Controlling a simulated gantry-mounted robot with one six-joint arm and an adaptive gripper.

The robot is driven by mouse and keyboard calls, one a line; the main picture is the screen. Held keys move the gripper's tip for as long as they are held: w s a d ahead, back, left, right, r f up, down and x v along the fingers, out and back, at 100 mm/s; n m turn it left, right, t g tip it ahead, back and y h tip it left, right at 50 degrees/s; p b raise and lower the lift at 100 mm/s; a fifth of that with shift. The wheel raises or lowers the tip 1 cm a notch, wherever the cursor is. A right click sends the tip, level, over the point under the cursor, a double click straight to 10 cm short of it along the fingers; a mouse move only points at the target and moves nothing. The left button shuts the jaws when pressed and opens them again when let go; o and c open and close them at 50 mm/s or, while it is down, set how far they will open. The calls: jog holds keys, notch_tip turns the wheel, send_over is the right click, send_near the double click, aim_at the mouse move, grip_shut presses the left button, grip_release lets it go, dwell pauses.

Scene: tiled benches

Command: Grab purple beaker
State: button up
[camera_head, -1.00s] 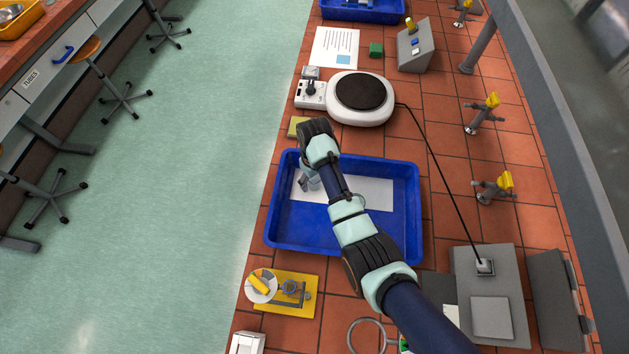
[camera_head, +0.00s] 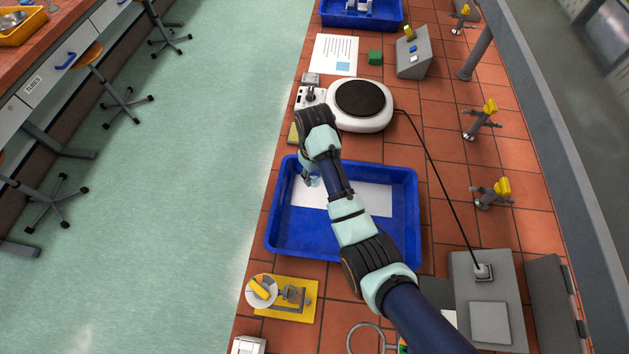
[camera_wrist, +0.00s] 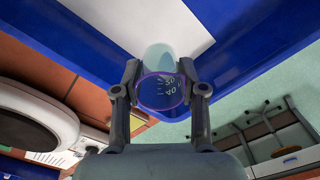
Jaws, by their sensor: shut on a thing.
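A clear beaker with a purple rim (camera_wrist: 163,84) sits between the fingers of my gripper (camera_wrist: 163,88) in the wrist view. Markings show on its wall. The gripper is shut on the beaker, with one finger on each side. In the head view, my gripper (camera_head: 309,178) is over the left part of the blue tray (camera_head: 281,232), and my wrist hides most of the beaker. I cannot tell how high the beaker is above the tray.
A white sheet (camera_head: 375,197) lies in the tray. A hotplate (camera_head: 360,98) stands behind it, with a cable running right.

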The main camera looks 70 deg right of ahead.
notch_tip(320, 180, up, 13)
jog(key=p, duration=0.9)
jog(key=shift+r, duration=0.2)
jog(key=shift+w+p, duration=0.15)
jog(key=shift+p, duration=0.15)
